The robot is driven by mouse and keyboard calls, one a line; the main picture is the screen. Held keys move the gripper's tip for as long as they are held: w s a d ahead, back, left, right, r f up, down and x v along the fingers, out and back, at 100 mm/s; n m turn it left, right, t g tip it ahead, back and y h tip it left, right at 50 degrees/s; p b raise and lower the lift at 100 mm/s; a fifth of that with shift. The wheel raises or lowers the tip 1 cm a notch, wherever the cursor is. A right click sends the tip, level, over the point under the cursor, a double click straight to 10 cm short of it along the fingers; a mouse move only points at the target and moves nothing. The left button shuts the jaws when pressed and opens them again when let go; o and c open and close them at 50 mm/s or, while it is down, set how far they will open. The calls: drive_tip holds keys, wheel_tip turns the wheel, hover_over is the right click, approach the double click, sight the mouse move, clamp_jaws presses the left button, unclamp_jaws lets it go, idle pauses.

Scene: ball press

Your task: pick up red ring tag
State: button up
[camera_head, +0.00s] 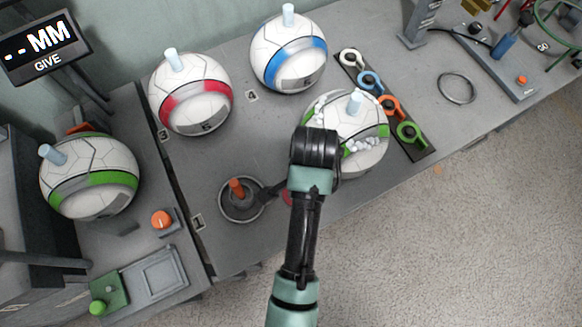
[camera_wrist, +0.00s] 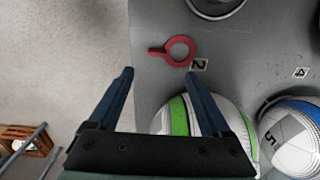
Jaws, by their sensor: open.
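The red ring tag (camera_wrist: 168,51) lies flat on the grey bench top, its short handle pointing left in the wrist view. It lies beside a small square label marked 2. In the head view only a sliver of the red ring tag (camera_head: 287,198) shows beside my arm, which hides the rest. My gripper (camera_wrist: 158,75) is open and empty, its two dark blue fingers spread. In the wrist view the tag is just beyond the fingertips, nearer the right finger, and not between them. In the head view my arm mostly hides the gripper.
A green-striped ball (camera_wrist: 180,117) is close to the right finger; a blue-striped ball (camera_wrist: 292,140) is beyond it. A round dish with an orange peg (camera_head: 237,187) stands left of my arm. White, blue, orange and green ring tags (camera_head: 408,133) lie on a dark strip.

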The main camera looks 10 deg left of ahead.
wheel_tip(320, 180, down, 7)
drive_tip(key=shift+s+d+r, duration=0.1)
drive_tip(key=shift+s+r, duration=0.05)
drive_tip(key=shift+r, duration=0.05)
drive_tip(key=shift+d+f+b, duration=0.2)
drive_tip(key=shift+f+b, duration=0.2)
drive_tip(key=shift+f, duration=2.65)
drive_tip(key=shift+r, duration=0.1)
drive_tip(key=c, duration=1.3)
